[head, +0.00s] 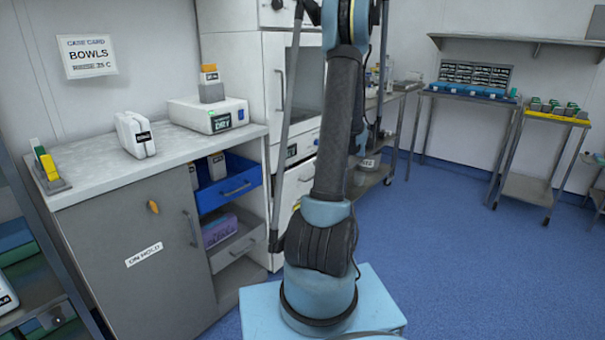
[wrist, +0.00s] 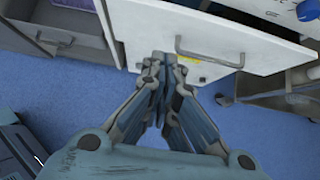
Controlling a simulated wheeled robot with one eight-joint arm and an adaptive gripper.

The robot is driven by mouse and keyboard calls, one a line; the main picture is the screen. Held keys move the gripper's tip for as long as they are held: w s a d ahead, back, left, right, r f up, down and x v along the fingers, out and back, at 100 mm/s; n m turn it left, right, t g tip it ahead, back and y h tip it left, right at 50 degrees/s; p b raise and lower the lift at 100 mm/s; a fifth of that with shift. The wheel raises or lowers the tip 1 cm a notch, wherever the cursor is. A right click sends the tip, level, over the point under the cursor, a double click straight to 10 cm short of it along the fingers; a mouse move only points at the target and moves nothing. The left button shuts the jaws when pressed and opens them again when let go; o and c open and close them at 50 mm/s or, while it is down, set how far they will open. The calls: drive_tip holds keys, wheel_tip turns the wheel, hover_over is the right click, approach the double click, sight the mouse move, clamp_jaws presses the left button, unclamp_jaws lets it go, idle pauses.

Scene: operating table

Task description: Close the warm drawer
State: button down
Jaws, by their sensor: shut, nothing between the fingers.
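The drawer I take as the warm drawer is a white front low on the white cabinet (head: 265,70), partly hidden by my arm in the head view (head: 292,188). In the wrist view the white drawer front (wrist: 150,28) fills the upper middle, with a grey bar handle (wrist: 210,55). My gripper (wrist: 161,62) is shut and empty, its tips at the lower edge of that front, left of the handle. I cannot tell whether they touch it.
Left of the cabinet, a blue drawer (head: 228,187) and a grey drawer (head: 235,243) stand open under the counter (head: 105,175). A grey door (head: 125,235) is marked "ON HOLD". Metal carts (head: 525,187) stand at the right. Blue floor (head: 430,240) is clear.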

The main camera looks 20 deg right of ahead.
sight(294, 172)
drive_tip(key=shift+w+a+r+x, duration=0.25)
drive_tip(key=shift+r+x, duration=0.1)
drive_tip(key=shift+x, duration=1.8)
drive_tip(key=shift+w+a+r+x, duration=0.15)
drive_tip(key=shift+w+r+x, duration=0.15)
drive_tip(key=shift+x, duration=1.8)
drive_tip(key=shift+w+a+r+x, duration=0.25)
drive_tip(key=shift+r+x, duration=0.1)
drive_tip(key=shift+x, duration=1.8)
drive_tip(key=shift+w+a, duration=0.7)
drive_tip(key=shift+w, duration=0.3)
